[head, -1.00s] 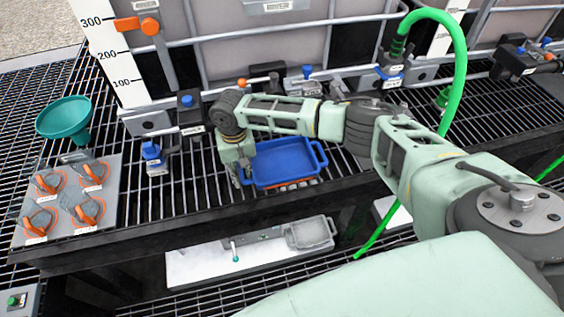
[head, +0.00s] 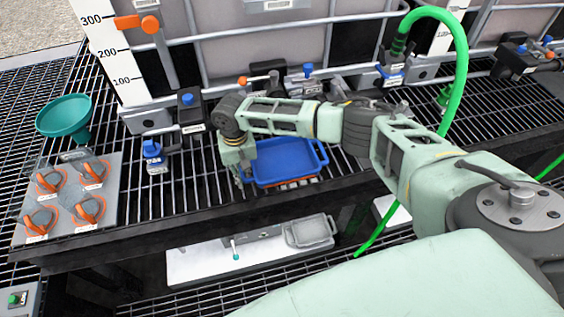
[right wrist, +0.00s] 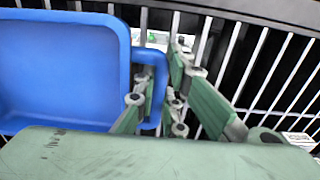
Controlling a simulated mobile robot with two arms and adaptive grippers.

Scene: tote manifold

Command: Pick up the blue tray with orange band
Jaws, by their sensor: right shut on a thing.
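The blue tray (head: 284,162) sits on the black grating in the head view, with a strip of its orange band showing along the lower front side. My right gripper (head: 241,178) is at the tray's left end. In the right wrist view my right gripper (right wrist: 162,92) is shut on the tray's handle loop, with one finger inside the loop and one outside. The blue tray (right wrist: 60,75) fills the left of that view. It looks level; I cannot tell whether it is clear of the grating. My left gripper is not in view.
A teal funnel (head: 64,118) and a panel with orange knobs (head: 68,205) are at the left. Blue-handled valves (head: 188,108) and a large tank (head: 250,45) stand behind the tray. A green hose (head: 462,70) arches at right. The bench's front edge is close below the tray.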

